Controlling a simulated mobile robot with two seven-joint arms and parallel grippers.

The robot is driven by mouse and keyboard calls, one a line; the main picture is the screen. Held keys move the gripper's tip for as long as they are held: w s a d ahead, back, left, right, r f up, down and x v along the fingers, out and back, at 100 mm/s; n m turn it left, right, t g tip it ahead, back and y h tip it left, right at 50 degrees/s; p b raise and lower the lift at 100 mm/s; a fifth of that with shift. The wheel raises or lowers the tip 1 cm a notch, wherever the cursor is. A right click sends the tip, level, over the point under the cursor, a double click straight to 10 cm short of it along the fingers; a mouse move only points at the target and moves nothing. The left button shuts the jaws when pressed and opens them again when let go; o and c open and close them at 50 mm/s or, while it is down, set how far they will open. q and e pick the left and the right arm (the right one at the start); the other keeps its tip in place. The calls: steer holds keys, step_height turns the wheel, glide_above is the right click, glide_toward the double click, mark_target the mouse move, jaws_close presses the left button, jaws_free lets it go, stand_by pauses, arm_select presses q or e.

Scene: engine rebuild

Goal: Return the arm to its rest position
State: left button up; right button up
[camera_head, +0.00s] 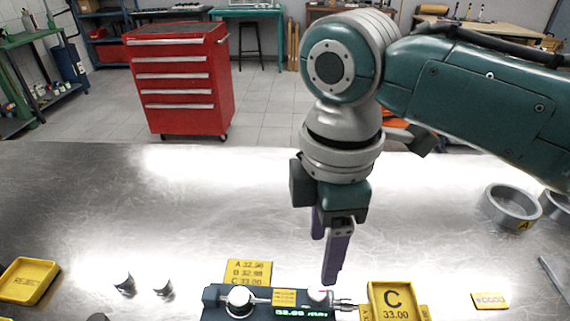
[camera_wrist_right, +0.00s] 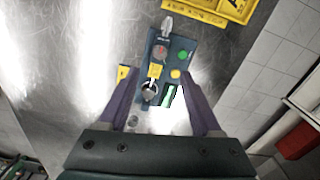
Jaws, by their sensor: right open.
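My right arm comes in from the right in the head view. Its gripper (camera_head: 327,258), with purple fingers, points down above the bench and is open. In the right wrist view the fingers are spread to either side of a dark teal measuring device (camera_wrist_right: 183,44), with nothing visible held between them. The device also shows at the bottom of the head view (camera_head: 214,303), below the fingertips, with a lit green display (camera_head: 302,312) and a round metal part (camera_head: 240,299). My left gripper is not in view.
A yellow tray marked C 33.00 (camera_head: 377,289) stands right of the device; a yellow reject tray (camera_head: 14,298) lies far left. Small metal pieces (camera_head: 125,285) stand left of the device. A grey ring (camera_head: 512,219) sits at right. The bench's left middle is clear. A red cabinet (camera_head: 180,83) stands behind.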

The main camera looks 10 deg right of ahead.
steer(key=s+a+f+m+t+y, duration=0.2)
steer(key=s+a+m+y, duration=0.1)
steer(key=s+m, duration=0.55)
steer(key=s+d+r+m+t+h+p, duration=0.1)
steer(key=s+d+r+m, duration=0.1)
steer(key=s+d+m, duration=0.3)
steer(key=s+d+r+m+t+h, duration=0.1)
steer(key=s+d+r+m+h, duration=0.1)
steer(key=s+d+r, duration=0.3)
step_height(320, 180, up, 28)
steer(key=w+p, duration=0.1)
steer(key=p, duration=2.9)
steer(key=shift+w+d+n+p, duration=0.25)
steer(key=shift+d+n+p, duration=0.1)
steer(key=shift+d, duration=0.05)
